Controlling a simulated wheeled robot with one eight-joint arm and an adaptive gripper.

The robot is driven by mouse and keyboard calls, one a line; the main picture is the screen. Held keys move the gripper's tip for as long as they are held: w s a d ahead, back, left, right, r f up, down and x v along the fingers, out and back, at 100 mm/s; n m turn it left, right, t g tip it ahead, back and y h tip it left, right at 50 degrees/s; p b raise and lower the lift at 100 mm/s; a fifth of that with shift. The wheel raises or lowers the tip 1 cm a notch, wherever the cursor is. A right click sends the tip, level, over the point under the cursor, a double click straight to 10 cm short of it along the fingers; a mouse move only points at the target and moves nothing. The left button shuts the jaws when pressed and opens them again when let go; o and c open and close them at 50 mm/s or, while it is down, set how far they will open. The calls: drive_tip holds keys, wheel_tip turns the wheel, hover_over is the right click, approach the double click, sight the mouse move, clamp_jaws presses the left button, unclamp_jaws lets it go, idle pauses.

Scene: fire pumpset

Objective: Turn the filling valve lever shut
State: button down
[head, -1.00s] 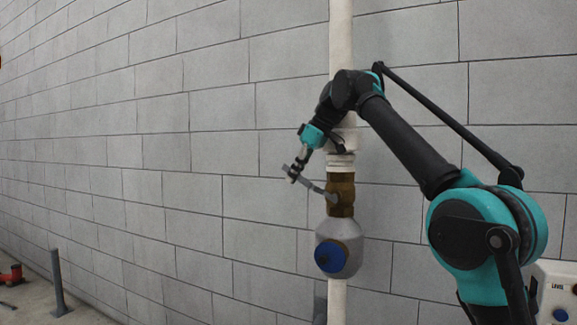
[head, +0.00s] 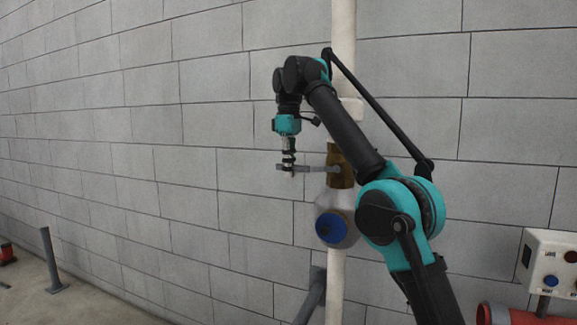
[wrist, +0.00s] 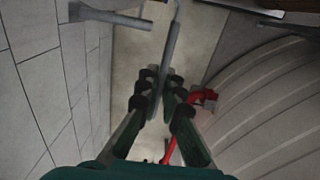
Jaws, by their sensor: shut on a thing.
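The filling valve has a brass body (head: 341,165) on a white vertical pipe. Its grey lever (head: 318,169) sticks out to the left, about level. My gripper (head: 289,168) comes down from above and is shut on the lever near its outer end. In the wrist view my gripper's fingers (wrist: 160,85) close around the grey lever (wrist: 173,42), which runs up from between them. My forearm passes in front of the right edge of the valve body.
A grey fitting with a blue cap (head: 331,228) sits below the valve. A white control box (head: 550,262) and a red pipe (head: 510,315) stand at the lower right. A grey post (head: 50,258) stands at the left. The block wall (head: 150,150) is behind, with free room left of the lever.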

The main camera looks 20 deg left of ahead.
drive_tip(key=shift+s, duration=0.1)
drive_tip(key=c, duration=1.7)
unclamp_jaws()
drive_tip(key=shift+d, duration=0.1)
